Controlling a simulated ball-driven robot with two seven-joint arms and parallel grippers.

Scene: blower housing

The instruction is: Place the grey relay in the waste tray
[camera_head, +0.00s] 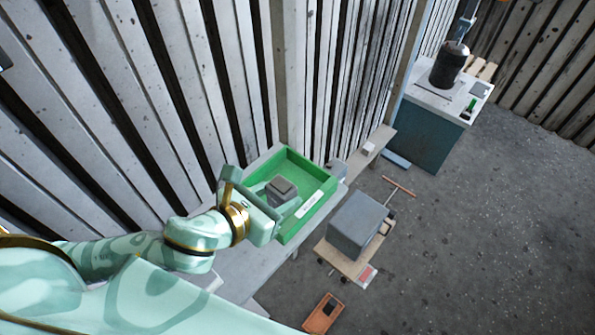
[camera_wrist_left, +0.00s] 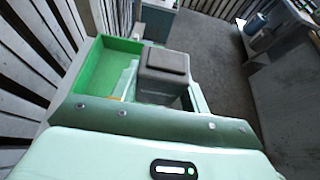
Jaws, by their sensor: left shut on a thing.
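The grey relay (camera_head: 280,190) is a boxy block with a darker brownish top. My left gripper (camera_head: 272,200) is shut on it. In the head view the relay shows against the inside of the green waste tray (camera_head: 292,158), which has a white label on its right wall. In the left wrist view the relay (camera_wrist_left: 164,72) sits between the fingers, and the green tray (camera_wrist_left: 108,66) is to its left and behind it. I cannot tell whether the relay touches the tray floor. My right gripper is not in view.
The tray stands on a grey bench (camera_head: 240,262) along a slatted wall. A large grey box (camera_head: 356,224) stands on a wheeled wooden board to the right. An orange tray (camera_head: 323,314) is lower down. A teal cabinet (camera_head: 430,130) with a dark cylinder stands at the back.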

